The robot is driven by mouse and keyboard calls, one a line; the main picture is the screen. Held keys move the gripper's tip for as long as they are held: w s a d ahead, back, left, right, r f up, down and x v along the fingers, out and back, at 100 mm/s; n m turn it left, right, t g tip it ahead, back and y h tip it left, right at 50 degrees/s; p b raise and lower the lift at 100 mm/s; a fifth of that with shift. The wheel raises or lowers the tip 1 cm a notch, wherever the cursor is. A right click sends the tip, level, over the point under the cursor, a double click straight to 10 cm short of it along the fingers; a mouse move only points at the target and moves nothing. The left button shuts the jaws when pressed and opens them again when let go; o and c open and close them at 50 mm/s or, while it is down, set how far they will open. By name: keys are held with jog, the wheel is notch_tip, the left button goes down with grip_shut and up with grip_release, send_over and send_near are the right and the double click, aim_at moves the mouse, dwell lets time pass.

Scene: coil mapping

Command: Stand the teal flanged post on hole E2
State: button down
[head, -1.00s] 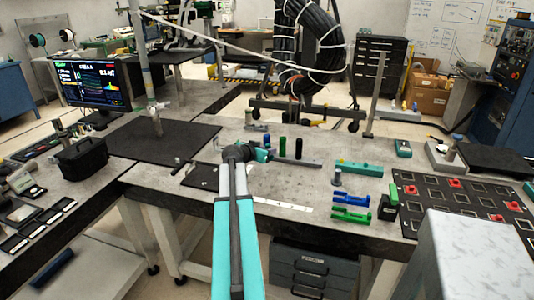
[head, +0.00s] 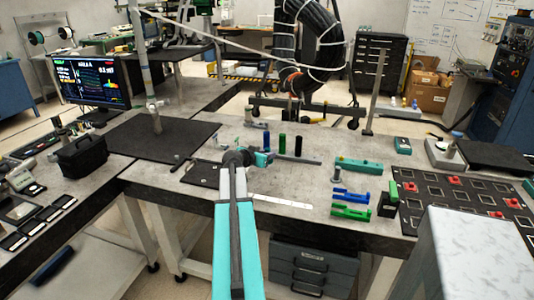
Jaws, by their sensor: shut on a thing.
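My gripper (head: 262,159) is at the end of my arm, low over the middle bench beside the black plate. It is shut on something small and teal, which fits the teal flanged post. My own teal parts and the small size blur the outline, so its flange and tilt cannot be told. A black board (head: 475,218) with rows of square outlines and several red pieces lies at the right. Hole labels are too small to read, so I cannot pick out hole E2.
Upright dark blue (head: 266,141) and green (head: 282,144) posts stand just behind my gripper. A teal block (head: 359,166), blue (head: 350,196) and green (head: 352,212) pieces lie to the right. A pale ruler (head: 280,201) lies near the front. Bare bench shows between them.

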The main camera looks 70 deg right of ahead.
jog(key=shift+f, duration=1.3)
jog(key=shift+a+b, duration=0.1)
jog(key=shift+b, duration=0.65)
jog(key=shift+f+b, duration=0.5)
jog(key=shift+b, duration=0.4)
dwell(1.4)
jog(key=c, duration=1.5)
grip_release()
jog(key=shift+c, duration=0.2)
jog(key=shift+a, duration=0.1)
